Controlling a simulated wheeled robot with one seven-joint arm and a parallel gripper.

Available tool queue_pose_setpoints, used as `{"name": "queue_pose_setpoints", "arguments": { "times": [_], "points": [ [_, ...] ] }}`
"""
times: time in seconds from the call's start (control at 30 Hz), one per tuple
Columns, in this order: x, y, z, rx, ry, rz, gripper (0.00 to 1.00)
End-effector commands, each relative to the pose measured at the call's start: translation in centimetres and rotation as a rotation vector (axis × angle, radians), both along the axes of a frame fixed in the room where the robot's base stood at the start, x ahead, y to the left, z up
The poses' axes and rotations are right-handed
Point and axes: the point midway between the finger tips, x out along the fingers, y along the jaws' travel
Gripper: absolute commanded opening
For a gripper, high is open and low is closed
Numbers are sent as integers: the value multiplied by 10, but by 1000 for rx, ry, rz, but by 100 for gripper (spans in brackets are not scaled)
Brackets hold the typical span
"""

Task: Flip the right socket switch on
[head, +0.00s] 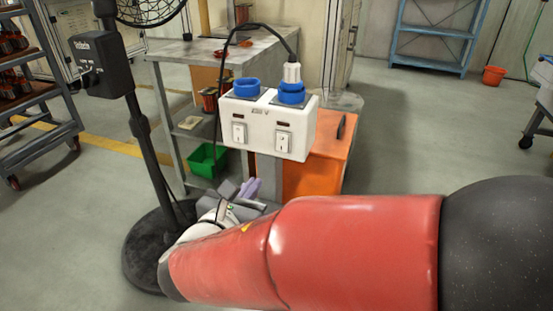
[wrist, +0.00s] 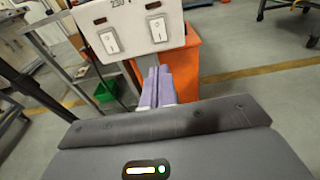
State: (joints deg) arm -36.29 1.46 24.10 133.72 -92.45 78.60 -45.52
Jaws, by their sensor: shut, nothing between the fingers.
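The white socket box (head: 262,128) stands on a grey post in the head view, with two blue round sockets on top. Its right switch (head: 283,141) is a white rocker on the front face below the right socket; the left switch (head: 239,133) is beside it. In the wrist view the right switch (wrist: 157,29) and left switch (wrist: 109,41) show at the top. My gripper (wrist: 158,78) is shut and empty, its purple fingertips below the right switch and apart from it in the picture. In the head view my gripper (head: 251,187) is below the box, partly hidden by my arm.
A white plug (head: 292,73) with a black cable sits in the right socket. An orange cabinet (head: 318,160) stands behind the box. A black fan stand (head: 140,125) is at left, with a grey workbench (head: 170,85) and green bin (head: 207,160) behind. Open floor lies at right.

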Motion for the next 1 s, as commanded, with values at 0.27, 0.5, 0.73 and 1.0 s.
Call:
{"name": "queue_pose_setpoints", "arguments": {
  "times": [0.27, 0.5, 0.73, 1.0],
  "points": [
    [10, -5, -2, 3, 0, -4, 0],
    [52, -21, -8, 3, 1, -7, 0],
    [97, -37, -14, 2, 1, -7, 0],
    [127, -47, -17, 3, 0, -4, 0]
  ]
}}
